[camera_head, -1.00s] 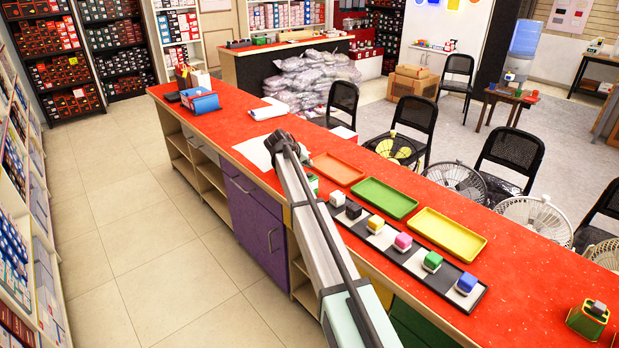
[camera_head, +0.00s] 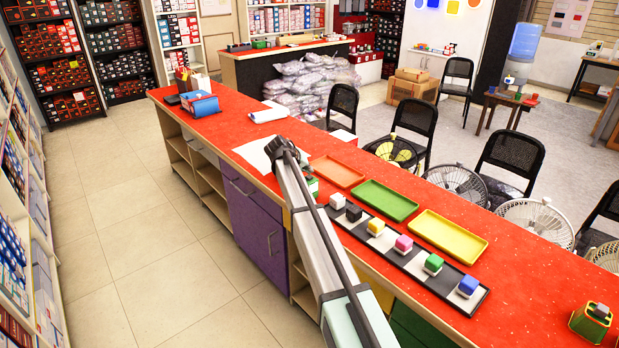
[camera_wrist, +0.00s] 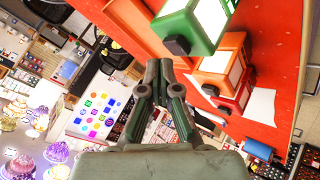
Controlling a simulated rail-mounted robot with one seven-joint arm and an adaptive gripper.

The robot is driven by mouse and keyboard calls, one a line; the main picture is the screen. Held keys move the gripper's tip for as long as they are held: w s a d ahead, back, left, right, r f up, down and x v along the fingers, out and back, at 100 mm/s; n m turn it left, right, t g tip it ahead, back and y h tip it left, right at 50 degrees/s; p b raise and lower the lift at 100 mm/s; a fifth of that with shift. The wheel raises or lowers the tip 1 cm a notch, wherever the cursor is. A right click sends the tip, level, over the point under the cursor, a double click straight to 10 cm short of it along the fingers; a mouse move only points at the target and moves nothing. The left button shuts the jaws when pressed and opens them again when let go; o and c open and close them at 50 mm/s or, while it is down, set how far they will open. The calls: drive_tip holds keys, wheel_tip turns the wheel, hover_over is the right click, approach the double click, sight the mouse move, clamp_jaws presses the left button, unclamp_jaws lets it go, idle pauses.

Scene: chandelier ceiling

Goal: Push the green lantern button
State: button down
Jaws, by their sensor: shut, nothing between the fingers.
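In the wrist view, the green lantern (camera_wrist: 208,22) is at the top, with a green frame and white panes. A dark button (camera_wrist: 177,45) juts from its lower left side. My gripper (camera_wrist: 160,68) is shut and empty, its fingertips just below and left of that button in the picture. I see a gap between them in the picture; real contact cannot be judged. In the head view, the green and white lantern (camera_head: 312,187) shows only partly behind my arm, and my fingertips are hidden.
An orange lantern (camera_wrist: 218,65) and a red lantern (camera_wrist: 240,97) stand beside the green one. On the red counter (camera_head: 540,265) are an orange tray (camera_head: 338,171), a green tray (camera_head: 386,200), a yellow tray (camera_head: 448,236) and a strip of coloured blocks (camera_head: 414,266).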

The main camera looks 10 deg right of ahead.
sight(308, 177)
drive_tip(key=shift+f, duration=0.1)
idle(0.6)
drive_tip(key=shift+f+b, duration=0.35)
drive_tip(key=shift+b, duration=0.05)
drive_tip(key=shift+f, duration=0.25)
idle(0.4)
drive_tip(key=shift+r, duration=0.7)
drive_tip(key=shift+r+p, duration=0.85)
drive_tip(key=shift+r, duration=2.2)
